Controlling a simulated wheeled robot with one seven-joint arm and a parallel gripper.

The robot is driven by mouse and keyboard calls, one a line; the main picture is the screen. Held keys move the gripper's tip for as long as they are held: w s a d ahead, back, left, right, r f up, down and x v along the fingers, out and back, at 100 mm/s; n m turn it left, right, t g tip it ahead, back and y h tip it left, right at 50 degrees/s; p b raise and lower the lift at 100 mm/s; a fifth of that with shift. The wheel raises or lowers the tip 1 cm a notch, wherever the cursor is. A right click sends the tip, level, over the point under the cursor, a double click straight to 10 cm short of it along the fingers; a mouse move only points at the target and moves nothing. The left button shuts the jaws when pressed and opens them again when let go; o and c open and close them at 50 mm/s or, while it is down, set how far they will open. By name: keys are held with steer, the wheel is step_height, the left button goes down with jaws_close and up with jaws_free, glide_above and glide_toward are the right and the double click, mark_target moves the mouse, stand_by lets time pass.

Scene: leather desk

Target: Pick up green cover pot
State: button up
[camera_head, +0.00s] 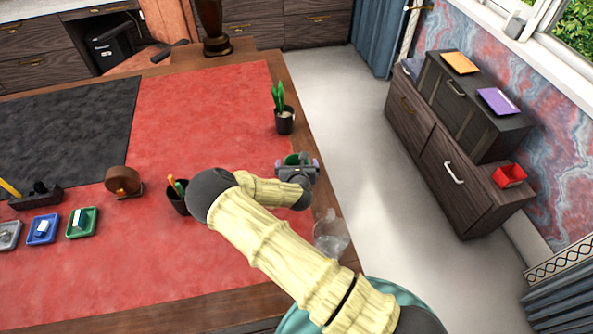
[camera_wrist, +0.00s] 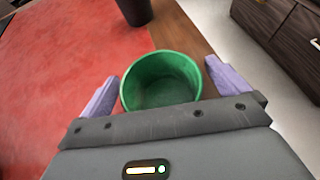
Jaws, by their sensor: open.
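The green cover pot (camera_wrist: 163,104) is round, open at the top and empty, and stands near the desk's right edge. In the head view only part of the green pot (camera_head: 291,159) shows behind my gripper (camera_head: 297,163). In the wrist view my gripper (camera_wrist: 168,93) is open, with one purple finger on the left of the pot and one on the right. The fingers look close to the pot's rim; I cannot tell whether they touch it. The pot's lower front is hidden by the gripper body.
A black pot with a plant (camera_head: 284,122) stands beyond the green pot. A pencil cup (camera_head: 178,200) is left of my arm, and a clear glass object (camera_head: 330,236) is at the desk edge. The red desk top (camera_head: 210,110) is mostly clear toward the back.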

steer(key=shift+c, duration=0.4)
steer(key=shift+r, duration=0.1)
steer(key=c, duration=1)
steer(key=shift+r, duration=0.1)
step_height(320, 180, up, 10)
steer(key=shift+f+b, duration=0.1)
steer(key=shift+b, duration=0.6)
